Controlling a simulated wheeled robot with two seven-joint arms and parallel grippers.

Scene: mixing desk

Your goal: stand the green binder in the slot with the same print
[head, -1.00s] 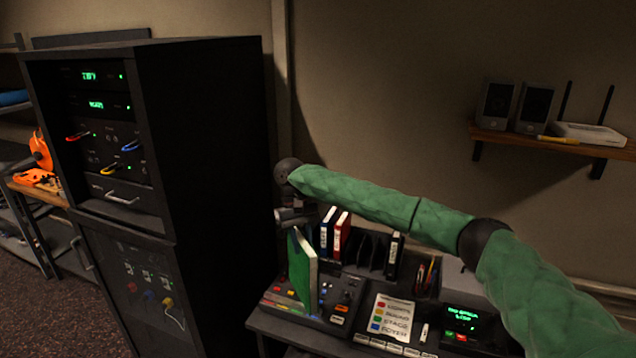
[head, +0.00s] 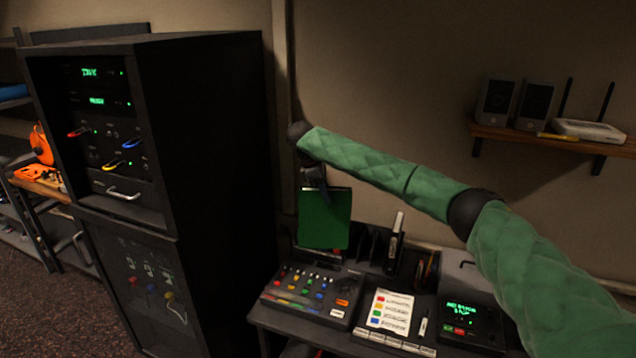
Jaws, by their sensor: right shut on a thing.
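The green binder (head: 325,222) hangs upright in my right gripper (head: 314,184), its broad green face toward me. It is in front of the left part of the dark slotted rack (head: 370,243), behind the mixing console. I cannot tell whether it touches the rack. It hides the blue and red binders that stood there. A black binder with a white label (head: 395,243) stands in the rack further right, with dark empty slots left of it. Slot prints are too small or hidden to read. My left gripper is not in view.
The mixing console (head: 300,292) with coloured buttons lies in front of the rack. Right of it are a colour-coded card (head: 390,312), a pen cup (head: 427,268) and a small display (head: 465,312). A tall black equipment cabinet (head: 215,180) stands close on the left.

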